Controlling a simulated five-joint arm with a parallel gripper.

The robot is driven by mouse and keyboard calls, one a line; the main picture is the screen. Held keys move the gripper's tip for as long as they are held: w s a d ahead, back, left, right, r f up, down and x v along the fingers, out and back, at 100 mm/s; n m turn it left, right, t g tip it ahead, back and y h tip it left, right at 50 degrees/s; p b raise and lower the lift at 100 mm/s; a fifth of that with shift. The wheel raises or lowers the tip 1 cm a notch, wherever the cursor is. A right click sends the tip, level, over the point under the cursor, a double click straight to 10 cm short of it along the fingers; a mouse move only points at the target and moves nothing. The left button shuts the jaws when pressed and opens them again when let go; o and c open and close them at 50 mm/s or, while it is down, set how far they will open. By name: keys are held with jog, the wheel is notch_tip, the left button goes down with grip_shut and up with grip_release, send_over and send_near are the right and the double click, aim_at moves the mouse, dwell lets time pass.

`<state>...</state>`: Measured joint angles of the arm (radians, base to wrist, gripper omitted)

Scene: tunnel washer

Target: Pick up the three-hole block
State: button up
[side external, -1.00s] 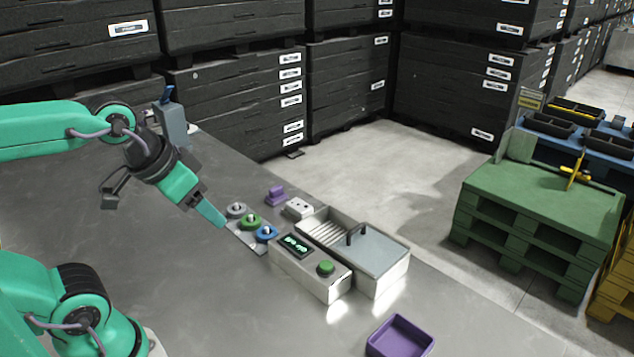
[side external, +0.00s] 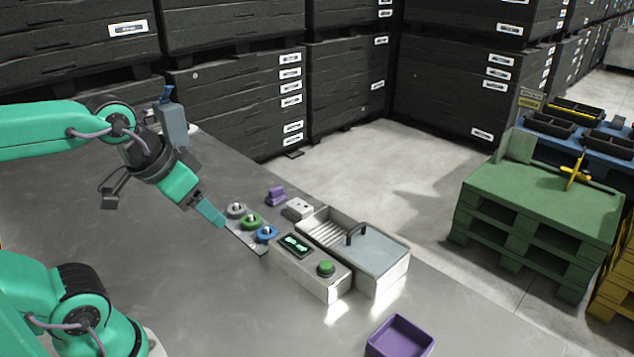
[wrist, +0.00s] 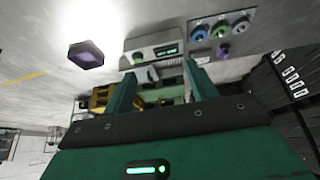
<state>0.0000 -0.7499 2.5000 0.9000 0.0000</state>
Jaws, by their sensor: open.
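A small white block (side external: 299,208) with dark holes on top, which looks like the three-hole block, stands on the grey table behind the control box. The holes are too small to count. In the wrist view a pale block (wrist: 202,60) sits just beyond the right fingertip. My gripper (side external: 211,214) is up and left of the block in the side view, tilted down toward the knob panel and apart from the block. In the wrist view my gripper (wrist: 160,82) has its two green fingers spread, with nothing held between them.
A panel with grey, green and blue knobs (side external: 249,224) lies between my gripper and the block. A purple piece (side external: 275,195) stands beside the block. A control box (side external: 311,268) and a metal basin (side external: 395,262) are to the right. A purple tray (side external: 400,337) sits in front.

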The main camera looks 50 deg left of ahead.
jog(key=o, duration=0.7)
